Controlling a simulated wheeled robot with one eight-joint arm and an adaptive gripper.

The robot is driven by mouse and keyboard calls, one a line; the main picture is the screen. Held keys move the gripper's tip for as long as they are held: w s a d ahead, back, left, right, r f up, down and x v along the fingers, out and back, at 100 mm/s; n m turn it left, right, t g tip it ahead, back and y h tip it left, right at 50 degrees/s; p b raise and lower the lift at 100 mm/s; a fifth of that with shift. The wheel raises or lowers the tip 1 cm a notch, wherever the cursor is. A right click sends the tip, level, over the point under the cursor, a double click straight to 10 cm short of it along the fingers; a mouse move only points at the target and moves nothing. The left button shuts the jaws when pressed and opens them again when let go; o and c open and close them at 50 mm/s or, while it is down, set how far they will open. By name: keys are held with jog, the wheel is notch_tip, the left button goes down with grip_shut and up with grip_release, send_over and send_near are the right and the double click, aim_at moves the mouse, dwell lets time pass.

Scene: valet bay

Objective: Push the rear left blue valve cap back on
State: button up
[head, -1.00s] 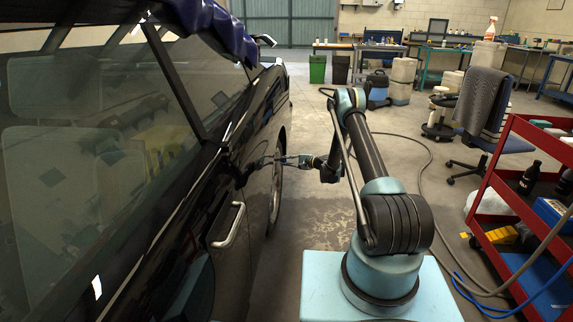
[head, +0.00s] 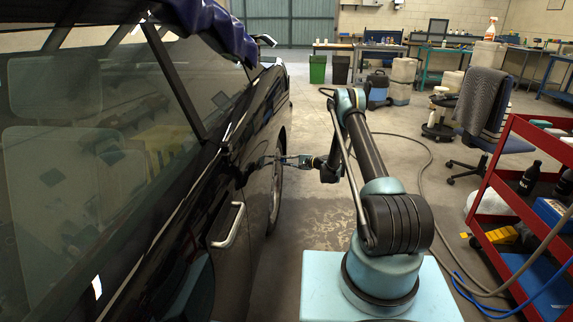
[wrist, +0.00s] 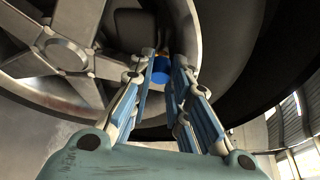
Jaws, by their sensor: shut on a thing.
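The blue valve cap (wrist: 161,77) shows in the wrist view between my fingertips, in front of the wheel rim. My gripper (wrist: 164,62) is shut on it. A small orange spot shows just beyond the cap; I cannot make out the valve stem or whether the cap touches it. The wheel (wrist: 75,48) has broad grey spokes and a dark tyre (wrist: 232,60). In the head view my gripper (head: 272,160) reaches left to the wheel (head: 277,185) on the side of the black car (head: 225,205). The cap is too small to see there.
A chrome door handle (head: 233,225) juts from the car nearer to me. A red shelf cart (head: 510,195) and an office chair (head: 490,115) stand at the right. A hose (head: 428,160) lies on the floor. The floor ahead of the wheel is clear.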

jog(key=shift+a, duration=0.55)
jog(key=o, duration=0.8)
jog(key=shift+c, duration=0.2)
jog(key=v, duration=1.2)
